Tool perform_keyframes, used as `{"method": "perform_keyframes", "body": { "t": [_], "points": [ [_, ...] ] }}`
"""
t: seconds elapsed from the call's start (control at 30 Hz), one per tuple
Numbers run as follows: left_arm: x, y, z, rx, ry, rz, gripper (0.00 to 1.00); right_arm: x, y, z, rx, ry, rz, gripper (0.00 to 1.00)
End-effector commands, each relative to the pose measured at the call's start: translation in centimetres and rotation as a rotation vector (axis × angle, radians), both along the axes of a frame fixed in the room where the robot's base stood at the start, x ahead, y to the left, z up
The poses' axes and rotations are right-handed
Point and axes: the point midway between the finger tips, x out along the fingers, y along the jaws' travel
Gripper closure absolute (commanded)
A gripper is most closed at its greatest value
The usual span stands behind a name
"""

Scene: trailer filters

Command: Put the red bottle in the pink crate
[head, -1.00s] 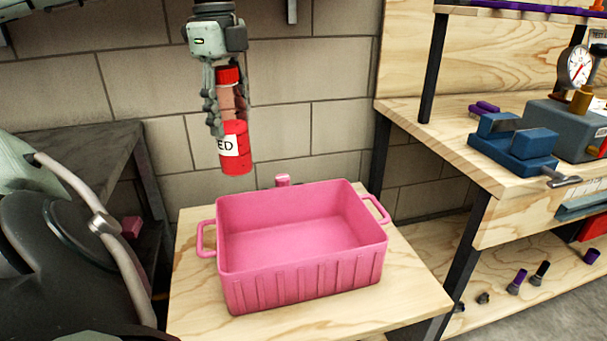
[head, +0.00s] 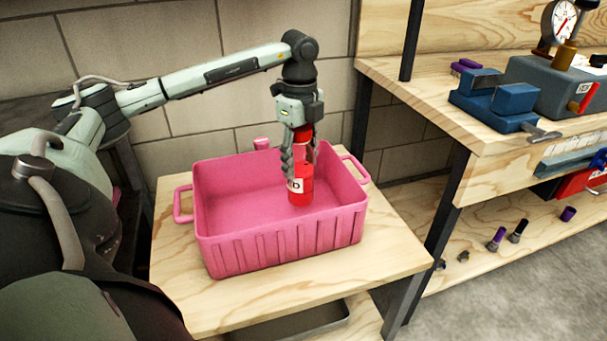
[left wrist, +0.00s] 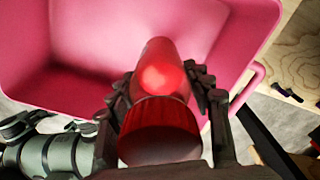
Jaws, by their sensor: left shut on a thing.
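The red bottle (head: 301,189) has a white label and is upright inside the opening of the pink crate (head: 285,245). My left gripper (head: 299,165) comes down from above and is shut on the bottle's upper part. The bottle's lower end is below the crate's rim, toward the right half; I cannot tell whether it touches the crate floor. In the left wrist view the red bottle (left wrist: 160,75) sits between the fingers, with the pink crate (left wrist: 85,85) around and beyond it. My right gripper is not in view.
The crate stands on a small wooden table (head: 400,255). A wooden workbench (head: 425,105) to the right holds a blue vise (head: 500,100) and a gauge device (head: 555,85). A block wall (head: 180,35) stands behind. The crate's visible floor is otherwise empty.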

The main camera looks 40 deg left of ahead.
Motion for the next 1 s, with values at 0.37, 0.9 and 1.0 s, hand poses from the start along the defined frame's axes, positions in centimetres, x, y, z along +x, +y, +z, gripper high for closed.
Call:
{"method": "perform_keyframes", "body": {
  "t": [0.37, 0.9, 1.0],
  "points": [
    [0.6, -0.6, -3.2, 0.002, 0.002, 0.002, 0.90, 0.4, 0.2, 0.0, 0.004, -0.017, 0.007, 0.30],
    [0.7, -0.6, -4.7, 0.001, -0.002, 0.002, 0.90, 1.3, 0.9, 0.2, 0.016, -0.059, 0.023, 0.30],
    [0.6, -0.6, -4.8, 0.001, -0.001, 0.002, 0.45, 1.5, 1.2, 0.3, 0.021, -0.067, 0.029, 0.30]
  ]
}}
